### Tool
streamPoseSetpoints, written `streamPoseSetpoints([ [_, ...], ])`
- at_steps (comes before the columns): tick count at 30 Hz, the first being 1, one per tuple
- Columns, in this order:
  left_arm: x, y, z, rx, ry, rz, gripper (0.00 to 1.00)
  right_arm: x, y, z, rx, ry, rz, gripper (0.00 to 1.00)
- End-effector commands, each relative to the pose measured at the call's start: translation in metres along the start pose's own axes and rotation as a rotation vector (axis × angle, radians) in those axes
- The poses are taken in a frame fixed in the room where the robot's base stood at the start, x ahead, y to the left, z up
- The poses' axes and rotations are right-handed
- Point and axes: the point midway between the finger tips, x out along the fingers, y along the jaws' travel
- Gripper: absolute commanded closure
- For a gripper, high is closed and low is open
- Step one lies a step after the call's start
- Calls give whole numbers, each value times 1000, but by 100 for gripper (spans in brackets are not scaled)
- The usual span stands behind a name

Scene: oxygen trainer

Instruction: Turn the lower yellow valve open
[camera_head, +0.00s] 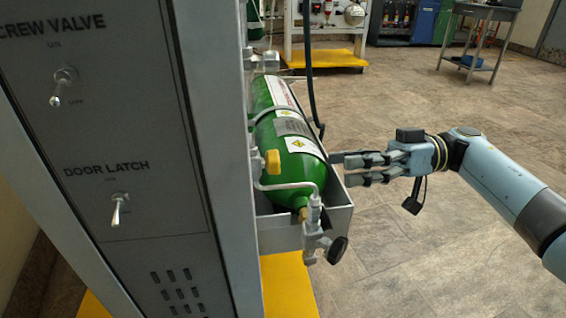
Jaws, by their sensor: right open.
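A yellow valve handle (272,162) stands upright on the side of the rack, in front of the green oxygen cylinder (284,118). It is the only yellow handle I can make out, and its open or closed state cannot be told. My right gripper (341,169) reaches in from the right with its fingers open and empty, pointing left. Its fingertips are beside the right edge of the cylinder's tray (340,217), right of the yellow handle and apart from it. My left gripper is not in view.
A grey panel (115,200) with two toggle switches fills the left. A metal pipe fitting with a black knob (337,250) juts out below the cylinder. A dark hose (309,65) hangs behind the cylinder. The floor to the right is open, with a metal cart (482,12) farther back.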

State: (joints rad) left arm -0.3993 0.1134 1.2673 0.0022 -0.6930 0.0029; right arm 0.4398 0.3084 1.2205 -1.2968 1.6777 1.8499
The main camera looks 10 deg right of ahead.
Motion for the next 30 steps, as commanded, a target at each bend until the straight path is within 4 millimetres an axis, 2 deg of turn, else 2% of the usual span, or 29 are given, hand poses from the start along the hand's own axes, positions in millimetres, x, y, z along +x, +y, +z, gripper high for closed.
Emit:
streamPoseSetpoints([
  [1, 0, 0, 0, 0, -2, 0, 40, 6, 2, -12, -20, 13, -6, 40],
  [2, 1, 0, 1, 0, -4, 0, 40, 8, 3, -13, -22, 14, -6, 40],
  [6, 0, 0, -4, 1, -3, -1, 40, 28, 3, -13, -24, 17, -6, 40],
  [9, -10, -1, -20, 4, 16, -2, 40, 48, 3, -13, -23, 18, -6, 40],
  [18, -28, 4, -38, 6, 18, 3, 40, 99, 3, -14, -23, 19, -4, 40],
  [24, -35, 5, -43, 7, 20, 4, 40, 110, 2, -15, -24, 17, -3, 40],
  [30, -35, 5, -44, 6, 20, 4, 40, 110, 2, -15, -24, 17, -2, 40],
])
